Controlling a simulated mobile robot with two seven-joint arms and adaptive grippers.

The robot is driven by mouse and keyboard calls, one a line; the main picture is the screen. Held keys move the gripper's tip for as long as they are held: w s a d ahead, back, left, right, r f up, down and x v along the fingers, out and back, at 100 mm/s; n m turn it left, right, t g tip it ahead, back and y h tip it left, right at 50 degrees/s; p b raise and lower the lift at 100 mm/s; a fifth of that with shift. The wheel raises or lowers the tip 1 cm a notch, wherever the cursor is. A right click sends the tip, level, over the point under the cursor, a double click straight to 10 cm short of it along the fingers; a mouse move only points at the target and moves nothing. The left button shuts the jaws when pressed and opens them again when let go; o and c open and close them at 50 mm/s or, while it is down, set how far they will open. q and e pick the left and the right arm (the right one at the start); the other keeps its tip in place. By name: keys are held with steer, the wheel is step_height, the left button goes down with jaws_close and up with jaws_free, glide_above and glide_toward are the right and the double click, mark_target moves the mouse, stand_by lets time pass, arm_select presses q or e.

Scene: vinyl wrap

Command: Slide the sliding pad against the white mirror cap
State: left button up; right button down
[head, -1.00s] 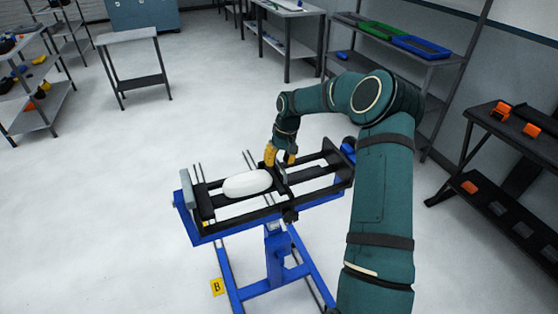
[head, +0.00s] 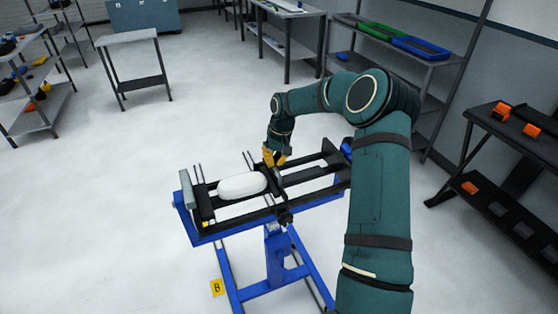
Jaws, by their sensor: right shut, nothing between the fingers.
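The white mirror cap (head: 242,186) lies lengthwise on the black rails of a blue stand. The sliding pad (head: 275,183), a dark upright piece across the rails, stands at the cap's right end; I cannot tell if they touch. My right gripper (head: 274,159), with yellow fingers, is shut and empty. It points down at the far end of the pad, close to it; contact is unclear at this size. My left gripper is not in view.
The blue stand (head: 275,262) has a grey end block (head: 186,189) at the left, a little apart from the cap. A yellow B marker (head: 217,288) is on the floor. Shelves and a small table (head: 127,38) stand well away. The floor around is clear.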

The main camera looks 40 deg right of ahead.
mark_target(271, 176)
steer(key=shift+w+a+f, duration=0.15)
steer(key=shift+a+f, duration=0.05)
steer(key=shift+a, duration=0.6)
steer(key=shift+w+a+f, duration=0.15)
steer(key=shift+a, duration=0.65)
steer(key=c, duration=1.3)
jaws_free()
steer(key=shift+a, duration=0.1)
steer(key=shift+o, duration=1.4)
steer(key=shift+w, duration=0.25)
steer(key=shift+r, duration=0.1)
steer(key=shift+r, duration=0.25)
step_height(271, 176, up, 11)
steer(key=d, duration=0.2)
steer(key=shift+s+d+r, duration=0.15)
steer(key=shift+s, duration=0.2)
